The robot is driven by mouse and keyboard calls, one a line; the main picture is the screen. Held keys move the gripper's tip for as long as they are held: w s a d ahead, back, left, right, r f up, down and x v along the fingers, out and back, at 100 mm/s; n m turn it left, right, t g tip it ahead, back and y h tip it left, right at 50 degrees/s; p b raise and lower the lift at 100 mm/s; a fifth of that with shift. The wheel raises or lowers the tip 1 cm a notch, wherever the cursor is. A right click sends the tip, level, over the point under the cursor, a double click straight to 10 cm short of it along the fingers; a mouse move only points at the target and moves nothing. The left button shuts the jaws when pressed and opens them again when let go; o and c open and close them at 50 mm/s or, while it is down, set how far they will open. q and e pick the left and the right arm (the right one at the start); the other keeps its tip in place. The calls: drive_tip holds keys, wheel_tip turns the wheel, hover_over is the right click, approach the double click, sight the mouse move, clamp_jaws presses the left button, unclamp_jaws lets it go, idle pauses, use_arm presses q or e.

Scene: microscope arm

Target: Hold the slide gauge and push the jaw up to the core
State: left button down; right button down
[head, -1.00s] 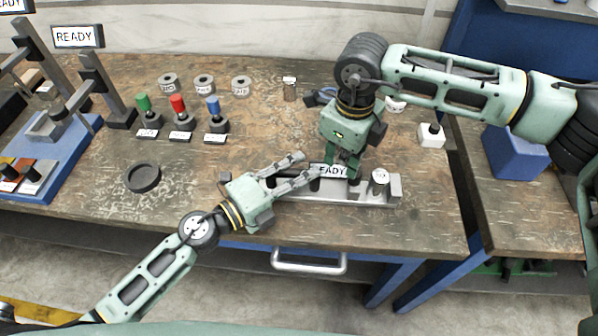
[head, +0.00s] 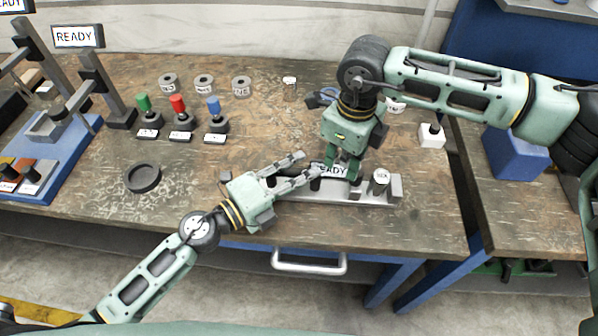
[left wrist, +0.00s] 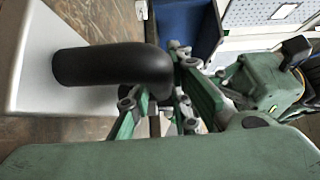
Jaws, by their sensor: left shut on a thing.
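The slide gauge is a long grey bar (head: 348,197) lying near the table's front edge, with an upright end block at its right. The core (head: 380,182), a short labelled metal cylinder, stands on its right part. My left gripper (head: 304,168) reaches in from the left and is shut on the gauge's black handle (left wrist: 110,65), which fills much of the left wrist view. My right gripper (head: 345,171) points down over the middle of the gauge, left of the core.
Red, green and blue-handled tools (head: 179,112) and several grey rings (head: 204,84) stand at the back left. A black round dish (head: 143,178) lies left of my left gripper. A white block with a black knob (head: 431,136) stands right. The table between is mostly clear.

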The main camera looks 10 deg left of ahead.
drive_tip(key=shift+s+d+f+g, duration=0.15)
drive_tip(key=shift+s+f, duration=0.05)
drive_tip(key=shift+f, duration=0.3)
drive_tip(key=shift+s+d+f+g, duration=0.15)
drive_tip(key=shift+s+f, duration=0.05)
drive_tip(key=shift+f, duration=0.3)
drive_tip(key=shift+w+d, duration=0.2)
drive_tip(key=shift+w, duration=0.15)
drive_tip(key=shift+s+a+r, duration=0.1)
drive_tip(key=shift+a+r, duration=0.1)
drive_tip(key=shift+a, duration=0.3)
drive_tip(key=shift+a+r, duration=0.1)
drive_tip(key=shift+a, duration=0.5)
wheel_tip(320, 180, up, 7)
